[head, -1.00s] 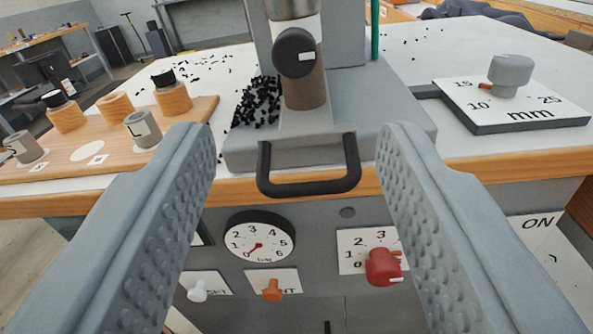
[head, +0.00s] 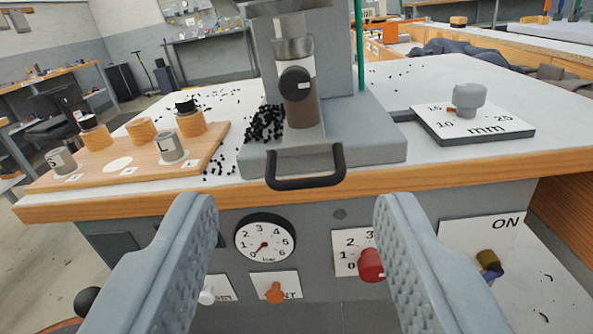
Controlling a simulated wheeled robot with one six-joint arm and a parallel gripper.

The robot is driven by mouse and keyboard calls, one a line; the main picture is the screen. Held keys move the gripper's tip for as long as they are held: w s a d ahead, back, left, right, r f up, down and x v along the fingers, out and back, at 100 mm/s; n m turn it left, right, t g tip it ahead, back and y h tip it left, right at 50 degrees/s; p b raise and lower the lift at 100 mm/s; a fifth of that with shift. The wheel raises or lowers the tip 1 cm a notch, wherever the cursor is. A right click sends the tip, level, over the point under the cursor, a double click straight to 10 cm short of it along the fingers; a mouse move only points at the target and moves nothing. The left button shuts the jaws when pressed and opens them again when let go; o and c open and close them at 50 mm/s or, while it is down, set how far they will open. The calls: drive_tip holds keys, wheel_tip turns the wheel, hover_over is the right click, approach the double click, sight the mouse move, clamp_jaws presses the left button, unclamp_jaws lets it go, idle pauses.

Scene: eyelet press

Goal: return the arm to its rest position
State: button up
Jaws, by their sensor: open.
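My gripper (head: 294,205) shows in the head view with its two grey fingers wide apart and nothing between them. It is in front of the eyelet press (head: 375,140), apart from it. The press's black handle (head: 305,183) shows beyond and above the fingertips. The right finger overlaps the edge of the panel near the red knob (head: 370,265), with no clear contact.
The front panel has a pressure gauge (head: 264,242), an orange knob (head: 275,293) and an ON plate (head: 480,232). On the table stand a wooden board (head: 55,178) with several cylinders, scattered black bits (head: 265,122), and a mm dial plate (head: 490,138).

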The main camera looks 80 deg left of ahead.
drive_tip(key=s+a+f+m+h, duration=0.1)
drive_tip(key=s+a+m+h, duration=0.3)
drive_tip(key=a, duration=0.3)
drive_tip(key=s+a+f+m+h, duration=0.1)
drive_tip(key=s+a+m+h, duration=0.15)
drive_tip(key=a+h, duration=0.4)
drive_tip(key=s+a+r+m+t+h, duration=0.2)
drive_tip(key=s+r+m+t+h, duration=0.1)
drive_tip(key=s+r+t, duration=0.3)
drive_tip(key=s+a+r+m+t+h, duration=0.3)
drive_tip(key=s+r+t, duration=0.3)
drive_tip(key=s+r, duration=0.3)
wheel_tip(320, 180, up, 2)
drive_tip(key=shift+a+r+m+h, duration=0.2)
drive_tip(key=shift+m+h, duration=0.15)
drive_tip(key=shift+h, duration=0.1)
drive_tip(key=shift+c, duration=0.2)
